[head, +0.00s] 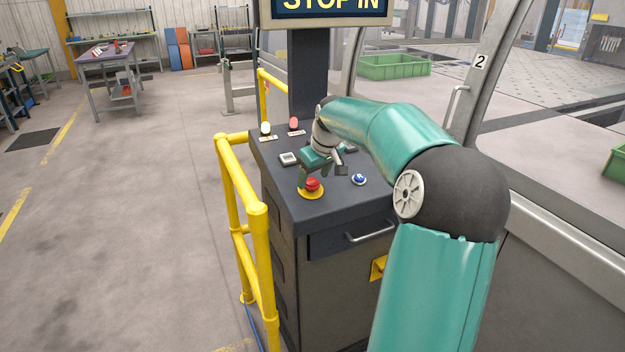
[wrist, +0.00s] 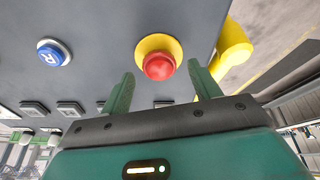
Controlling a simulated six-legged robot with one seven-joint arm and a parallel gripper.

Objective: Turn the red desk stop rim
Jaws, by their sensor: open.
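The red desk stop (head: 312,185) is a round red button on a yellow base, near the front edge of the dark desk (head: 345,208). In the wrist view the red stop (wrist: 159,66) sits on its yellow disc (wrist: 170,46), beyond my fingertips and roughly between them. My gripper (head: 321,171) hovers just above and behind the stop in the head view. In the wrist view my gripper (wrist: 158,85) has its two green fingers spread apart with nothing between them. I see no contact with the stop.
A blue button (head: 359,179) sits right of the stop. A white lamp (head: 265,128) and a red lamp (head: 293,123) stand at the desk's back. A yellow railing (head: 258,215) runs close along the left side. A screen (head: 330,8) stands behind.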

